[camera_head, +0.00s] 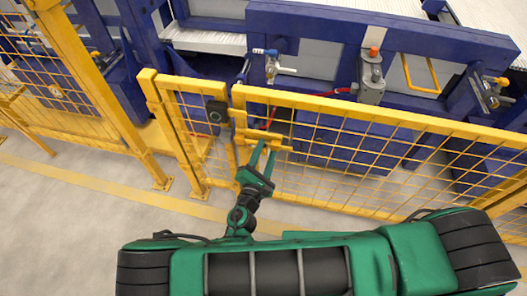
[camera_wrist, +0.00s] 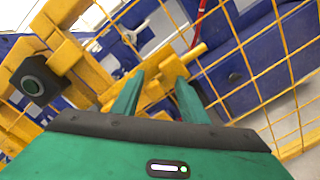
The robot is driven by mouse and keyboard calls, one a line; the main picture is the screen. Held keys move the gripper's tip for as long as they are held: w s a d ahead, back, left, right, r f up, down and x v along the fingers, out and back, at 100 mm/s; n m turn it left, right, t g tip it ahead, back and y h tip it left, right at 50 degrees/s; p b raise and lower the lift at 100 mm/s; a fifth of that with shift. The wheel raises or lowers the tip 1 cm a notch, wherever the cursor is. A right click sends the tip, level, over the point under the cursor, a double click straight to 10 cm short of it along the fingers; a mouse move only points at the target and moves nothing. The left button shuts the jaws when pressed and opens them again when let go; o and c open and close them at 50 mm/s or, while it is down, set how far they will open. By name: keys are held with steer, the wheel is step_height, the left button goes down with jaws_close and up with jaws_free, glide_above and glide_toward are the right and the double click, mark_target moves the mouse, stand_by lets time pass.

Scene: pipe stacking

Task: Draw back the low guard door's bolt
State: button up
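The low guard door (camera_head: 370,125) is a yellow mesh panel in a yellow frame. Its yellow bolt (camera_head: 265,137) sits near the door's left edge, by the post. In the wrist view the bolt (camera_wrist: 196,53) is a slanting yellow rod running through yellow blocks. My gripper (camera_head: 263,146) reaches to the bolt from the near side. In the wrist view the green fingers of my gripper (camera_wrist: 159,76) are apart, with yellow bolt parts showing between and beyond them. Whether the fingers touch the bolt cannot be told.
A black box with a round green-ringed face (camera_head: 216,112) is on the post left of the bolt. Taller yellow fencing (camera_head: 85,75) stands further left. Blue machinery (camera_head: 330,35) with a red hose is behind the door. The grey floor (camera_head: 70,220) is clear at left.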

steer(key=shift+s+a, duration=0.25)
steer(key=shift+s, duration=0.05)
steer(key=v, duration=1)
steer(key=shift+s+f, duration=0.1)
steer(key=shift+s, duration=0.05)
